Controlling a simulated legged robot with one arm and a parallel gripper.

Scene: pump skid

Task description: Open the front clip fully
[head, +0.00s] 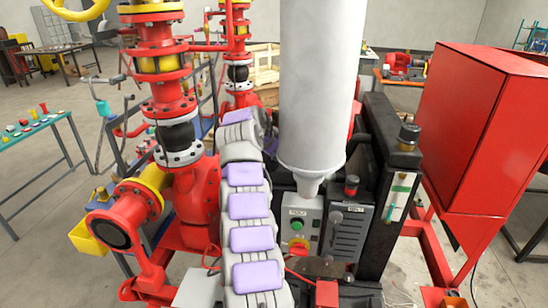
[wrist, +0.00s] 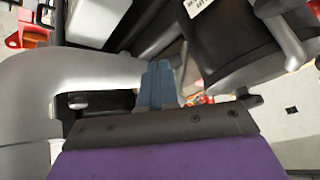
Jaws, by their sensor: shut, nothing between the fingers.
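My gripper (wrist: 160,84) shows in the wrist view as two blue-grey fingers side by side, closed with nothing between them. Its tips point at a narrow gap between pale grey and dark parts. In the head view my arm with purple pads reaches forward, and the gripper itself cannot be made out. I cannot pick out the front clip with certainty in either view. A light grey bar (wrist: 284,38) lies against a dark rounded body (wrist: 230,45) at the upper right of the wrist view, apart from my fingers; I cannot tell whether it is the clip.
A large pale grey cylinder (head: 318,85) hangs just right of my arm. Red pump piping (head: 170,90) stands close on the left. A control box with green and red buttons (head: 300,225) sits below the cylinder. A red cabinet (head: 480,130) stands at the right.

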